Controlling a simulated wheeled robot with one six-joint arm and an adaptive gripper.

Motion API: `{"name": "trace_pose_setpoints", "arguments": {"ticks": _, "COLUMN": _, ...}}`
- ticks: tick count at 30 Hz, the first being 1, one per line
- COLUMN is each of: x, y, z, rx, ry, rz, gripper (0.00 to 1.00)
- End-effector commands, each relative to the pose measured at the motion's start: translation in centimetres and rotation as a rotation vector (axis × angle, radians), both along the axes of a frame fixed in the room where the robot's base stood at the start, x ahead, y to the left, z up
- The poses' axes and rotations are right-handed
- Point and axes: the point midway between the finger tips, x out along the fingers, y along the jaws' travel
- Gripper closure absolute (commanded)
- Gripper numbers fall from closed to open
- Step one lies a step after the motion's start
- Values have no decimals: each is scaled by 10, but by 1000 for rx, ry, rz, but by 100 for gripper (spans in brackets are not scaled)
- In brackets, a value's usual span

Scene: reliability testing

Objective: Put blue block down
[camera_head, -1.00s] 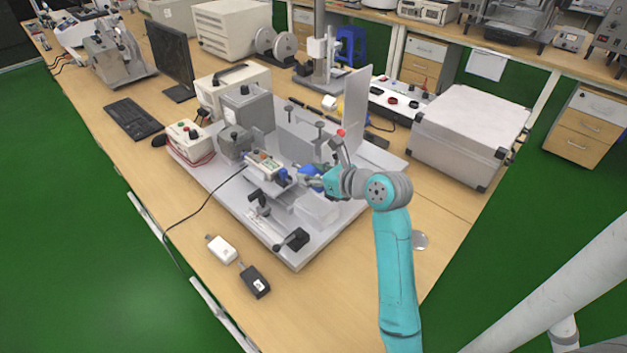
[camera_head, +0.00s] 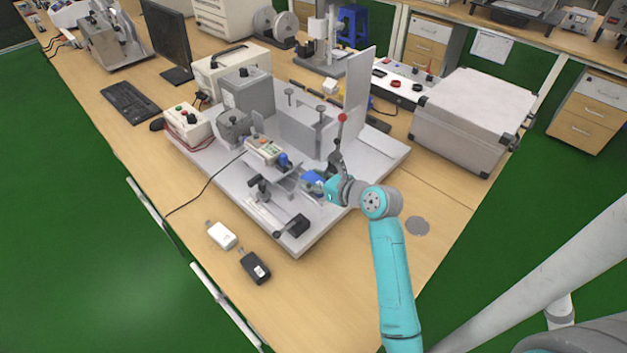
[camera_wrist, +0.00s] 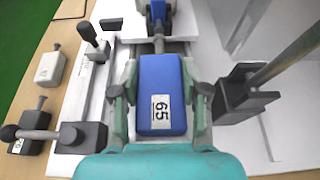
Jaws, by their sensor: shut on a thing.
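The blue block (camera_wrist: 161,85) with a white "65" label sits between the two fingers of my gripper (camera_wrist: 160,108) in the wrist view. My gripper is shut on it, one finger along each long side. In the head view the blue block (camera_head: 313,178) shows just left of my gripper (camera_head: 318,183), over the front right part of the grey fixture plate (camera_head: 362,184). I cannot tell whether the block touches the surface under it.
A lever with a red knob (camera_head: 342,118) stands just behind my gripper. A black-ended clamp (camera_head: 292,227) lies in front. White (camera_head: 222,235) and black (camera_head: 256,267) adapters lie on the wooden table. A silver case (camera_head: 470,120) stands to the right.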

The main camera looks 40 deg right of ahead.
Motion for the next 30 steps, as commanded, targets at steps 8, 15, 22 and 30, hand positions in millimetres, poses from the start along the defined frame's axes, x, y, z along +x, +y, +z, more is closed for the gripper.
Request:
{"name": "trace_pose_setpoints", "arguments": {"ticks": 8, "x": -1, "y": 1, "z": -7, "rx": 4, "ry": 15, "rz": 1, "gripper": 30}}
{"name": "trace_pose_setpoints", "arguments": {"ticks": 15, "x": -1, "y": 0, "z": -5, "rx": 3, "ry": 12, "rz": 1, "gripper": 30}}
{"name": "trace_pose_setpoints", "arguments": {"ticks": 22, "x": -13, "y": -1, "z": 0, "rx": 2, "ry": 10, "rz": -2, "gripper": 30}}
{"name": "trace_pose_setpoints", "arguments": {"ticks": 30, "x": -61, "y": -3, "z": 20, "rx": 3, "ry": 8, "rz": -5, "gripper": 30}}
